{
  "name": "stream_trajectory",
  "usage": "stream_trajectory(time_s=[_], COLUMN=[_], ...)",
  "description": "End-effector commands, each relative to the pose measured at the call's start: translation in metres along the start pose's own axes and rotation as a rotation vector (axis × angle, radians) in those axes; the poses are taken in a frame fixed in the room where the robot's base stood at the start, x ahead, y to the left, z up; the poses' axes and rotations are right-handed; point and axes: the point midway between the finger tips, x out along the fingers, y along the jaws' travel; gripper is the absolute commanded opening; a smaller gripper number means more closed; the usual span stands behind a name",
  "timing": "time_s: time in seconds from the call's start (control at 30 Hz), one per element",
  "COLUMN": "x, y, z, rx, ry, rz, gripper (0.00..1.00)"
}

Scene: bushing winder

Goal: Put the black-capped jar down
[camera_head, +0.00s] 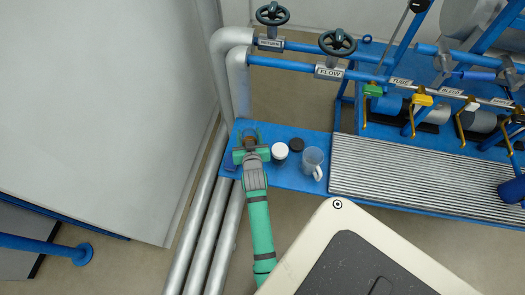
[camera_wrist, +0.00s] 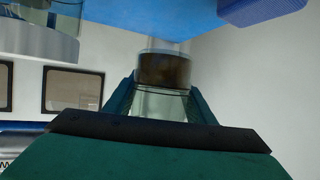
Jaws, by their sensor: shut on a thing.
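My gripper (camera_head: 251,139) is over the left end of the blue shelf (camera_head: 300,182). In the wrist view my gripper (camera_wrist: 160,100) is shut on a clear glass jar (camera_wrist: 165,70) with a dark brown band in it. From above, the jar (camera_head: 250,131) shows between the fingers. Its cap is not clear in either view. I cannot tell whether its base touches the shelf. A small round black thing (camera_head: 296,144), perhaps a lid or a capped jar seen from above, is on the shelf to the right.
A white-topped jar (camera_head: 280,151) stands close to the right of my gripper. A clear glass mug (camera_head: 313,160) stands farther right, before a ribbed grey tray (camera_head: 400,180). A small blue block (camera_head: 231,162) is at the shelf's left edge. Pipes run behind.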

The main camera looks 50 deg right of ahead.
Motion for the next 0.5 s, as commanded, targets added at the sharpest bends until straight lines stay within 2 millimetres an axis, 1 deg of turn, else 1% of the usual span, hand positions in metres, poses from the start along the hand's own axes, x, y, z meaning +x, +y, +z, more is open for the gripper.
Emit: stream_trajectory(time_s=[0.03, 0.1, 0.2, 0.37, 0.5], x=[0.004, 0.008, 0.012, 0.017, 0.025], y=[0.000, 0.000, 0.000, 0.000, 0.000], z=[0.010, 0.020, 0.030, 0.041, 0.060], rx=[0.000, 0.000, -0.001, -0.001, -0.001], ry=[-0.003, -0.003, -0.001, -0.001, -0.002], rz=[0.001, 0.000, 0.000, 0.000, -0.001], gripper=[0.25, 0.25, 0.25, 0.25, 0.25])
